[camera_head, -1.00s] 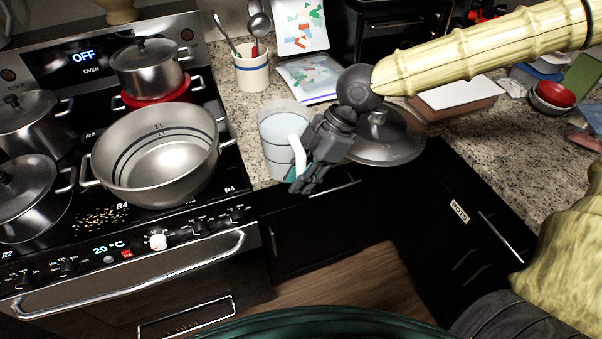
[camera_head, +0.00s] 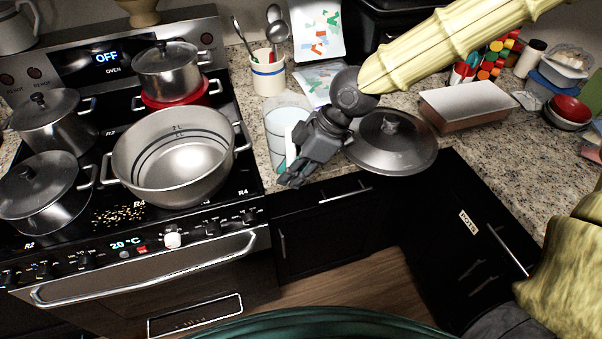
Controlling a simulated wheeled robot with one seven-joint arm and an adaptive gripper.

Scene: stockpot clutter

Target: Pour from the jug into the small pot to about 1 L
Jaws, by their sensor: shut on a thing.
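The clear jug (camera_head: 275,128) has pale liquid in it and stands upright at the counter's left end, beside the stove. My gripper (camera_head: 290,180) is shut on the jug at its handle side, covering most of the white handle. I cannot tell whether the jug's base touches the counter. The open steel pot (camera_head: 180,185) sits on the front right of the stove, left of the jug. Dark lines ring its inner wall, with a 2 L mark near the top one. I cannot make out any liquid in it.
Lidded pots (camera_head: 45,190) fill the left burners, and another (camera_head: 165,72) sits on a red base behind. A large lid (camera_head: 400,150) lies right of my gripper. A utensil crock (camera_head: 269,75) stands behind the jug. Grains (camera_head: 118,215) lie on the stove front.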

